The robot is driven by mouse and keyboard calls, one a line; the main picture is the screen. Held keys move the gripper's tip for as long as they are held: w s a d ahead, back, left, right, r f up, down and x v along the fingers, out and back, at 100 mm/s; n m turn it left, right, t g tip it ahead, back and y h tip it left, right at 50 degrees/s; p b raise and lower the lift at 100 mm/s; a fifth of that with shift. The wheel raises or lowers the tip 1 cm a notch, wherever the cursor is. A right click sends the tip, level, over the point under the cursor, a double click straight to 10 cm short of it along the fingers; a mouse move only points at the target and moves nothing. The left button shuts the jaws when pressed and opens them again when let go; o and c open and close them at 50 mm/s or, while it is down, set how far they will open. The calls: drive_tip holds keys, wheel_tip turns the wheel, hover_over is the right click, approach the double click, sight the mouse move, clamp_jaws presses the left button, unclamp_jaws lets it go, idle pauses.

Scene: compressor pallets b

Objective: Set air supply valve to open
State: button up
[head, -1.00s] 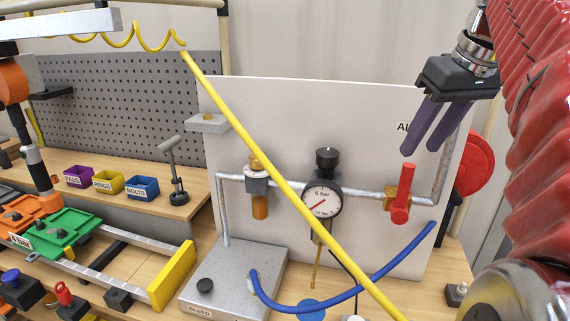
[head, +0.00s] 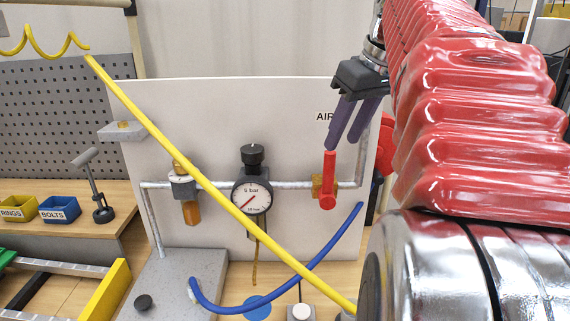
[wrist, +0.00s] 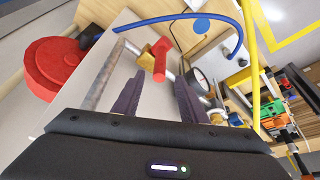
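The air supply valve has a red lever handle (head: 328,180) on a brass body (head: 316,186), set in a grey pipe on a white upright panel (head: 290,110). The lever stands across the pipe, roughly upright, in the head view. In the wrist view the red lever (wrist: 160,60) shows beyond and between the fingers. My gripper (head: 345,140) has dark purple fingers, apart from each other with nothing between them. Its tips are close above and right of the lever in the head view; contact is not clear. In the wrist view the open gripper (wrist: 158,95) points toward the valve.
A pressure gauge (head: 251,198) with a black knob sits left of the valve. A yellow hose (head: 200,158) crosses in front of the panel, and a blue hose (head: 300,275) curves below. A red reel (wrist: 52,68) stands beyond the panel's edge.

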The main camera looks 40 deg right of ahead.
sight(330, 167)
drive_tip(key=x, duration=1)
drive_tip(key=shift+w, duration=0.1)
drive_tip(key=shift+c, duration=0.4)
clamp_jaws()
